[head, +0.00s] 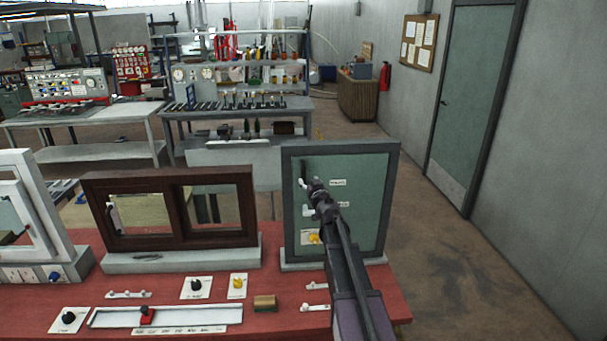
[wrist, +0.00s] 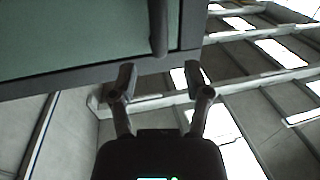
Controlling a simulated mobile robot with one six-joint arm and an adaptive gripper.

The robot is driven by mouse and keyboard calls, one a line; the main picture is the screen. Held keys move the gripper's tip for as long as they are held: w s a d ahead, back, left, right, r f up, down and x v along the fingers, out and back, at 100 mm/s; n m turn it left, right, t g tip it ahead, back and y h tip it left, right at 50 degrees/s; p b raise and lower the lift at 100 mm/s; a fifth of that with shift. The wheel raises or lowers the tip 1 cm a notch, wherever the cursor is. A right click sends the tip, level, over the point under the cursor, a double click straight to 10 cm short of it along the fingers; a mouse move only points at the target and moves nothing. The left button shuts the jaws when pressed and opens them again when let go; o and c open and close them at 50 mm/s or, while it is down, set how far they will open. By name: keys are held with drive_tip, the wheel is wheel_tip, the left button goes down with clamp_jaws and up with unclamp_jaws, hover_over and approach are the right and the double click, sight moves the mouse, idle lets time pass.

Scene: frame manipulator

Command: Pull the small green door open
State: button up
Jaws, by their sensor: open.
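The small green door (head: 362,215) stands upright in a dark grey frame at the right end of the red table. It looks closed in the head view. My gripper (head: 308,197) is in front of its left part and hides some of the panel. In the wrist view the green panel (wrist: 70,35) fills the upper left, edged by grey frame. A dark bar-like handle (wrist: 157,28) runs along the panel near its edge. My gripper (wrist: 160,75) is open and empty, its fingers spread to either side of the bar's line. I cannot tell whether they touch anything.
A brown sliding-window frame (head: 170,173) and a white window frame (head: 30,200) stand left of the door on the red table (head: 70,290). Knobs, a slider (head: 147,316) and small handles lie in front. A large green door (head: 475,110) is in the right wall.

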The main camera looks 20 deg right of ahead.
sight(304, 174)
drive_tip(key=shift+w+d, duration=0.15)
drive_tip(key=shift+w, duration=3.35)
clamp_jaws()
